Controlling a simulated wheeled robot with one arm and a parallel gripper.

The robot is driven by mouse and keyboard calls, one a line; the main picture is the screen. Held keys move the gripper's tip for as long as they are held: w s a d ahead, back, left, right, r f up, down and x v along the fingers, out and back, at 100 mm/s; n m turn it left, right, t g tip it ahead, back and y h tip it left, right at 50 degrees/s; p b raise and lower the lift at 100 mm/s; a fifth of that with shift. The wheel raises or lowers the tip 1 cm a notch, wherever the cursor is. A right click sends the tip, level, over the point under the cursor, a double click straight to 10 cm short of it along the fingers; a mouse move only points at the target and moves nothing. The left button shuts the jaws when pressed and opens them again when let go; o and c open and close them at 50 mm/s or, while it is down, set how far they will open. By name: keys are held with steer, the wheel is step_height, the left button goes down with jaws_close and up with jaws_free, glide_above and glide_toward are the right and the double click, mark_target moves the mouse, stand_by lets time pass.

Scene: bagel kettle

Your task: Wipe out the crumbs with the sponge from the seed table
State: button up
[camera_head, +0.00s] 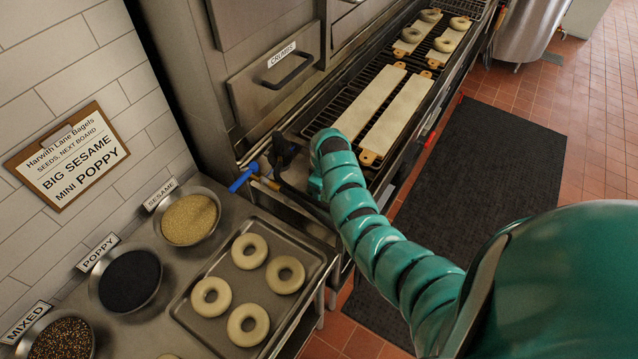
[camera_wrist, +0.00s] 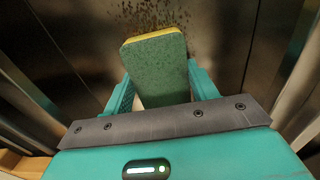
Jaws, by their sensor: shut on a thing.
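My gripper (camera_wrist: 160,84) is shut on the sponge (camera_wrist: 157,62), which is green with a yellow far edge. The sponge sticks out beyond the teal fingers. Dark crumbs or specks (camera_wrist: 165,17) are scattered on a brownish metal surface past the sponge; I cannot tell whether the sponge touches it. In the head view my arm reaches to the gap between the seed table (camera_head: 166,322) and the oven front. The sponge and fingertips cannot be made out there. No crumbs can be made out on the seed table in the head view.
Sesame (camera_head: 189,219), poppy (camera_head: 130,281) and mixed (camera_head: 62,341) bowls stand on the seed table beside a tray (camera_head: 318,285) of bagels. A blue-handled valve (camera_head: 244,178) is close to my arm. Beyond are a drawer labelled CRUMBS (camera_head: 280,85) and racks with boards (camera_head: 398,112).

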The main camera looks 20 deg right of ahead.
steer(key=shift+s+d, duration=0.2)
steer(key=shift+s+d+p, duration=0.5)
steer(key=shift+s+p, duration=0.3)
steer(key=shift+p, duration=0.4)
steer(key=shift+s+d+f+p, duration=0.15)
steer(key=shift+s+d+p, duration=0.5)
steer(key=shift+s+d, duration=0.15)
steer(key=shift+s+d+p, duration=0.4)
steer(key=shift+s+p, duration=0.3)
steer(key=shift+s, duration=0.15)
steer(key=shift+s+d+p, duration=0.5)
steer(key=shift+s+d, duration=0.25)
steer(key=shift+s, duration=0.05)
steer(key=shift+w, duration=0.1)
